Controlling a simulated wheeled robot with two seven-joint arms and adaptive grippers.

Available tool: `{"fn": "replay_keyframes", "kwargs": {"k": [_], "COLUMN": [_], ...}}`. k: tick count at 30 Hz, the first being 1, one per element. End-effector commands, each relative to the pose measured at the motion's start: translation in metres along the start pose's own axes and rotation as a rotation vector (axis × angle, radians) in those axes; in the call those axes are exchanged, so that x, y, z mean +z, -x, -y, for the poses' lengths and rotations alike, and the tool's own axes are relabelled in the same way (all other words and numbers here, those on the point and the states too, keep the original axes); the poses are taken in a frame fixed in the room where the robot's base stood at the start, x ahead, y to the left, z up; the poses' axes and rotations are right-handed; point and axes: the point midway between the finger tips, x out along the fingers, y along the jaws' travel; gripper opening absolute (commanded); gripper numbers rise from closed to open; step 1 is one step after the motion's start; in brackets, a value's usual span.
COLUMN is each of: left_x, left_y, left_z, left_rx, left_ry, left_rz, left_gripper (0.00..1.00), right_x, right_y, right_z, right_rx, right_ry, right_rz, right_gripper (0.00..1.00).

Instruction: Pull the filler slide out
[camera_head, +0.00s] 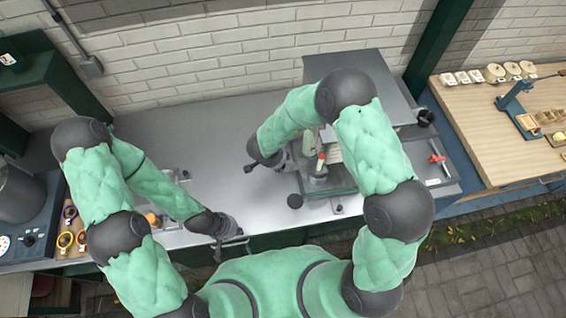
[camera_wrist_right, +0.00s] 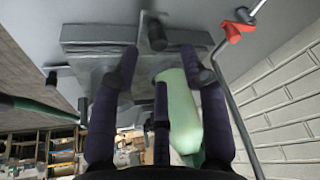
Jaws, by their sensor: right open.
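A grey filler unit (camera_head: 328,172) stands on the metal counter, right of centre in the head view. My right gripper (camera_head: 266,166) is open and empty at the unit's left side. In the wrist view its dark fingers (camera_wrist_right: 158,85) are spread below a grey block (camera_wrist_right: 95,40), and a black knob (camera_wrist_right: 154,36) lies ahead between them. A pale green cylinder (camera_wrist_right: 180,115) shows behind the fingers. My left gripper (camera_head: 233,242) is open and empty at the counter's front edge.
A large grey box (camera_head: 370,65) stands behind the filler. A wooden table (camera_head: 480,125) is at right. The counter's middle (camera_head: 215,130) is clear.

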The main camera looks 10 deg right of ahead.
Motion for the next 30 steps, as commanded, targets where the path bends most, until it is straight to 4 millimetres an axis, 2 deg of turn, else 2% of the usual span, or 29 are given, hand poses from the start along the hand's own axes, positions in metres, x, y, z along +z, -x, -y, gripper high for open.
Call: {"fn": "replay_keyframes", "kwargs": {"k": [3,9,21,23,26,30], "left_x": [0.0,0.0,0.0,0.0,0.0,0.0], "left_y": [-0.004,-0.006,-0.006,-0.006,-0.006,-0.006], "left_z": [0.001,0.002,0.002,0.002,0.002,0.002], "left_rx": [0.0,0.0,0.0,0.0,0.0,0.0], "left_ry": [0.0,0.001,0.0,0.0,0.0,0.0], "left_rz": [0.0,0.0,0.0,0.0,0.0,0.0], "left_gripper": [0.0,0.0,0.0,0.0,0.0,0.0], "right_x": [0.001,0.001,0.0,0.0,0.0,-0.001], "right_y": [-0.021,-0.042,-0.048,-0.048,-0.048,-0.048], "right_z": [-0.001,0.0,0.0,0.0,0.0,0.001], "right_rx": [0.001,0.0,-0.001,-0.001,-0.001,-0.002], "right_ry": [0.001,0.001,0.001,0.001,0.001,0.0], "right_rz": [0.002,0.0,0.0,0.0,0.0,-0.002], "right_gripper": [0.45,0.45,0.45,0.31,0.02,0.0]}}
